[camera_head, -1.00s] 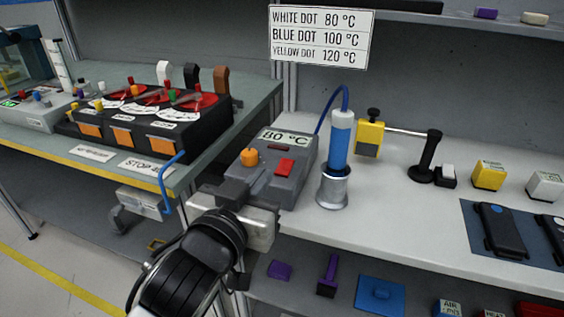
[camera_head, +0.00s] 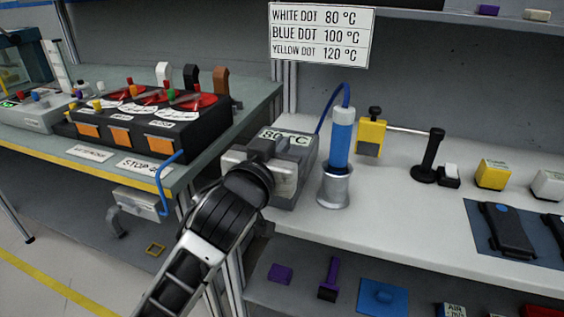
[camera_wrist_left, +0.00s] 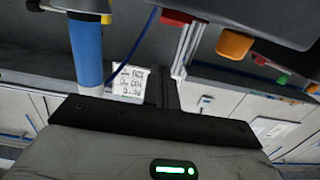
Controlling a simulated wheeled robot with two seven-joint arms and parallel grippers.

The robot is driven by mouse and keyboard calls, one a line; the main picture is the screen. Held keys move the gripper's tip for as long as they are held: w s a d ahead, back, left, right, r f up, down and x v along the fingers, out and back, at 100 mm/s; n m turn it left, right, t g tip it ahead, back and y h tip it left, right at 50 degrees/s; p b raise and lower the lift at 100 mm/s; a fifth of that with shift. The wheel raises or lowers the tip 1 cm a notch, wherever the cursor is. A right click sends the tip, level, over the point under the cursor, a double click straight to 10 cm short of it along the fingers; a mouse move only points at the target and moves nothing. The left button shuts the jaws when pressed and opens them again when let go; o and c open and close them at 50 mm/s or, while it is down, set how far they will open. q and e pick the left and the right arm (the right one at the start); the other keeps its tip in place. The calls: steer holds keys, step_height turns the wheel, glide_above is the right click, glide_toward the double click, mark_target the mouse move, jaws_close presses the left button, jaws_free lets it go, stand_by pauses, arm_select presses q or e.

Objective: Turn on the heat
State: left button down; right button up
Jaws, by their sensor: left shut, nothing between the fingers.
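The grey heater control box (camera_head: 305,165) stands at the left end of the white shelf, with an "80 °C" label (camera_head: 292,138) on top. My left gripper (camera_head: 263,148) is over the front of the box, shut and empty. It hides the orange knob and red button in the head view. In the left wrist view the orange knob (camera_wrist_left: 235,44) and red button (camera_wrist_left: 178,17) show at the top, beyond the shut fingers (camera_wrist_left: 165,88). I cannot tell whether the fingers touch the box. The blue hot-air tool (camera_head: 340,142) stands upright in its metal holder (camera_head: 335,188), cabled to the box.
A sign (camera_head: 320,35) listing dot temperatures hangs above. A yellow block (camera_head: 370,134) and a black stand (camera_head: 431,155) are to the right. A dark mat (camera_head: 480,240) holds black devices. A black panel with red dials (camera_head: 150,130) is on the left bench.

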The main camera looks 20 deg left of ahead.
arm_select(q)
steer(key=f, duration=0.1)
steer(key=w+f, duration=0.1)
steer(key=shift+f+b, duration=0.35)
steer(key=shift+w+f, duration=0.2)
steer(key=shift+f, duration=0.45)
